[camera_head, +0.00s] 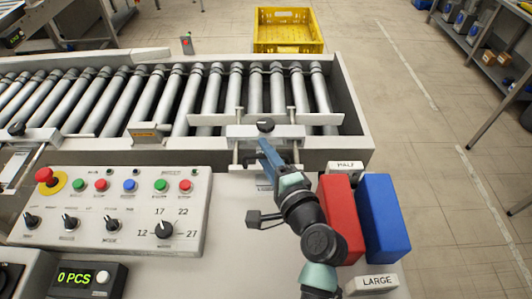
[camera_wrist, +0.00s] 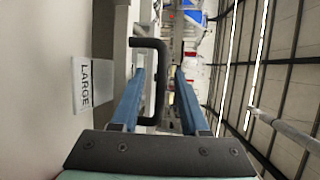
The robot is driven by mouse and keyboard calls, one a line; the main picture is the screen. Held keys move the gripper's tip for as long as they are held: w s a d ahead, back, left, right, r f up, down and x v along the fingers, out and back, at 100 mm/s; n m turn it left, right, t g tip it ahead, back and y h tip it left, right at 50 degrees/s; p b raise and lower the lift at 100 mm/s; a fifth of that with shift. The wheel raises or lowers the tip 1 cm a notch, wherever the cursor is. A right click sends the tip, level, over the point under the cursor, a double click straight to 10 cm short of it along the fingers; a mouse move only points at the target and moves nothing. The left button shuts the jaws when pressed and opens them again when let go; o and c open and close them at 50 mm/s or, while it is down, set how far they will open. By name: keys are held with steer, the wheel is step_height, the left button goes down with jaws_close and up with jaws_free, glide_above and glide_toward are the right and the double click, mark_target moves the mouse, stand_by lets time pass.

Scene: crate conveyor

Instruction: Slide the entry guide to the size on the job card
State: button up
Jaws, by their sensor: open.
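The entry guide (camera_head: 240,130) is a pale metal slide with a long bar across the conveyor rollers and a black knob (camera_head: 265,124) on top. My gripper (camera_head: 266,150) is open at the guide's near side. In the wrist view, my gripper (camera_wrist: 160,75) has its two blue fingers on either side of a bent black handle (camera_wrist: 154,85), apart from each other. Whether a finger touches the handle I cannot tell. A plate reading LARGE (camera_wrist: 93,82) lies left of the fingers. I cannot make out a job card.
A red block (camera_head: 338,215) and a blue block (camera_head: 383,218) stand right of my arm, near HALF (camera_head: 345,167) and LARGE (camera_head: 376,281) labels. A button panel (camera_head: 110,210) and a "0 PCS" counter (camera_head: 85,280) are at left. A yellow crate (camera_head: 288,47) stands beyond the conveyor.

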steer(key=shift+c, duration=0.2)
jaws_close()
steer(key=shift+w, duration=0.1)
stand_by(1.2)
